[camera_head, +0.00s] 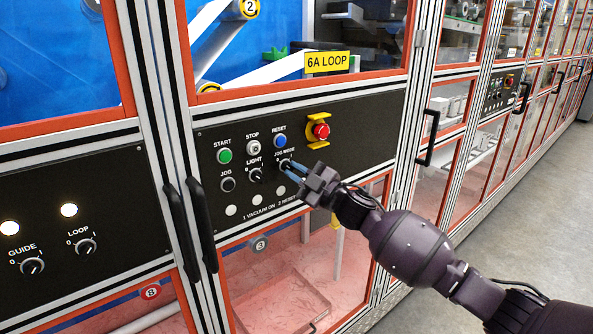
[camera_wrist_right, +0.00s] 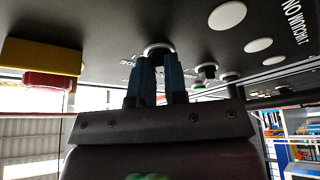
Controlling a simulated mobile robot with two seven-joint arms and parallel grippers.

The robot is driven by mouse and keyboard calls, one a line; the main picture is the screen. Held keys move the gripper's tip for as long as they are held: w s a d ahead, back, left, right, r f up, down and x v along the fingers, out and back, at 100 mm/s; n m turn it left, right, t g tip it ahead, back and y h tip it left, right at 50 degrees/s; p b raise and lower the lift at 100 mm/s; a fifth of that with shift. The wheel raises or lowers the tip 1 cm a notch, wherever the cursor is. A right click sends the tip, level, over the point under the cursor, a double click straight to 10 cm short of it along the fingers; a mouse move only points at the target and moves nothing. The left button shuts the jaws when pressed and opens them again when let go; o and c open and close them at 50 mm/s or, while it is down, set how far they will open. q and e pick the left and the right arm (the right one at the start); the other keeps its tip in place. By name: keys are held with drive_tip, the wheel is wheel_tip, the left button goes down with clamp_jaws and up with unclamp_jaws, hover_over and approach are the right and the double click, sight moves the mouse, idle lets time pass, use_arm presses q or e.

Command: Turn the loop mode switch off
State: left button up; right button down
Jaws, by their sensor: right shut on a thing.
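The mode switch (camera_head: 285,163) is a small rotary knob on the black control panel, under the blue RESET button, with a small label ending in MODE. My right gripper (camera_head: 291,168) reaches it from the lower right, its blue fingers shut on the knob. In the right wrist view, the two fingers (camera_wrist_right: 161,72) meet the panel at the switch's pale round base (camera_wrist_right: 158,49). The fingers hide most of the knob, so I cannot tell which way it points. My left gripper is not in view.
Beside it are the LIGHT knob (camera_head: 256,174), JOG button (camera_head: 228,184), green START button (camera_head: 224,156) and red emergency stop (camera_head: 320,130) in a yellow guard. A separate LOOP knob (camera_head: 86,247) sits on the left panel. Black door handles (camera_head: 200,222) stick out. Floor (camera_head: 540,200) at right is clear.

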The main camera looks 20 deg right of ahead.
drive_tip(key=shift+w+r, duration=0.1)
drive_tip(key=shift+r, duration=0.3)
drive_tip(key=c, duration=1.2)
unclamp_jaws()
drive_tip(key=shift+d, duration=0.1)
drive_tip(key=shift+o, duration=0.3)
drive_tip(key=shift+w+a+f, duration=0.1)
drive_tip(key=shift+a+f, duration=0.2)
drive_tip(key=b+v, duration=0.1)
drive_tip(key=v, duration=0.9)
drive_tip(key=shift+s+d+b, duration=0.25)
drive_tip(key=shift+d+b, duration=0.05)
drive_tip(key=shift+b, duration=0.05)
drive_tip(key=s+d+f+m+g+h, duration=0.1)
drive_tip(key=s+f+m+h, duration=0.4)
drive_tip(key=f, duration=0.5)
drive_tip(key=s+f+m+h, duration=0.5)
drive_tip(key=s+f+m, duration=0.1)
drive_tip(key=f, duration=0.5)
drive_tip(key=s+f+m+g+h, duration=0.1)
drive_tip(key=s+f+m+g, duration=0.1)
drive_tip(key=s+f, duration=0.5)
drive_tip(key=s+f+m+g+h, duration=0.1)
drive_tip(key=s+f+m+g, duration=0.1)
drive_tip(key=s+f, duration=0.4)
drive_tip(key=s, duration=0.5)
drive_tip(key=shift+f+m+h, duration=0.3)
drive_tip(key=shift+f+m, duration=0.05)
drive_tip(key=shift+m, duration=0.05)
